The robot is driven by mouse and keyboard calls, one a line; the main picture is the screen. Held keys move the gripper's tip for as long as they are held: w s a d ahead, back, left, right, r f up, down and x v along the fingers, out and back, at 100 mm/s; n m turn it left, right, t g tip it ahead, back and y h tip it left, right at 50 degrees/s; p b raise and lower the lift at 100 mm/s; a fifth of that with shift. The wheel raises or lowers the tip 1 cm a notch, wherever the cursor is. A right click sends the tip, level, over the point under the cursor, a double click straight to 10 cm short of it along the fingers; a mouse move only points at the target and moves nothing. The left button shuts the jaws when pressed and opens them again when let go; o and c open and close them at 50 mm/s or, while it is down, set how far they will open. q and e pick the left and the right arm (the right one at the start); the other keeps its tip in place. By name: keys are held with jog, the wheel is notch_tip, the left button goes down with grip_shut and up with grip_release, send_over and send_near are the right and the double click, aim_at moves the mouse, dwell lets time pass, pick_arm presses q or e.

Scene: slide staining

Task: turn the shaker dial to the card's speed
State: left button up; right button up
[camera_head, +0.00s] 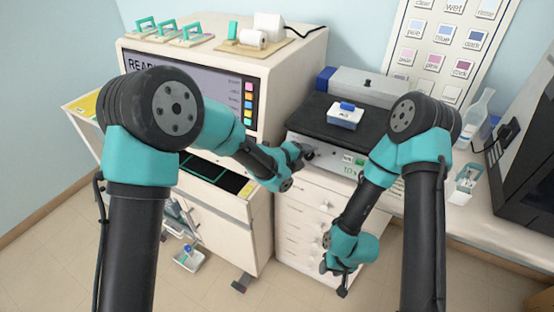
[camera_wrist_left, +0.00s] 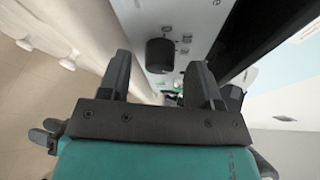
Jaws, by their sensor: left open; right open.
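The shaker has a black platform (camera_head: 302,122) and a pale front panel (camera_head: 328,161) with a small green-lit display (camera_head: 348,159). Its black dial (camera_wrist_left: 160,55) shows in the left wrist view, in line with the gap between my left fingers. My left gripper (camera_head: 303,154) is open at the left part of the front panel; it also shows in the left wrist view (camera_wrist_left: 160,70). I cannot tell whether its fingers touch the dial. My right gripper (camera_head: 338,278) is open and low, in front of the drawers. I cannot make out a speed card for certain.
A blue and white box (camera_head: 345,117) sits on the shaker platform. A large cabinet with a screen (camera_head: 200,92) stands to the left. White drawers (camera_head: 300,215) are below the shaker.

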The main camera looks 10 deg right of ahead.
pick_arm(q)
jog(key=v, duration=1.6)
jog(key=shift+w+a, duration=0.1)
jog(key=s+a+f+n+g+y, duration=0.1)
jog(key=s+a+f+n+y, duration=0.15)
jog(key=a+f+n, duration=0.75)
jog(key=s+a+f+n+g+y, duration=0.1)
jog(key=s+a+f+n+y, duration=0.15)
jog(key=a+f+n, duration=0.65)
jog(key=s+a+f+n+g+y, duration=0.1)
jog(key=s+a+f+n+g, duration=0.1)
jog(key=s+f+n, duration=0.4)
jog(key=s+a+f+n+g+y, duration=0.1)
jog(key=s+a+f+n+g, duration=0.1)
jog(key=s+a+f+n, duration=0.3)
jog(key=s+f+n, duration=0.2)
jog(key=s+f, duration=0.1)
jog(key=shift+s+n+y, duration=0.2)
jog(key=shift+n+y, duration=0.1)
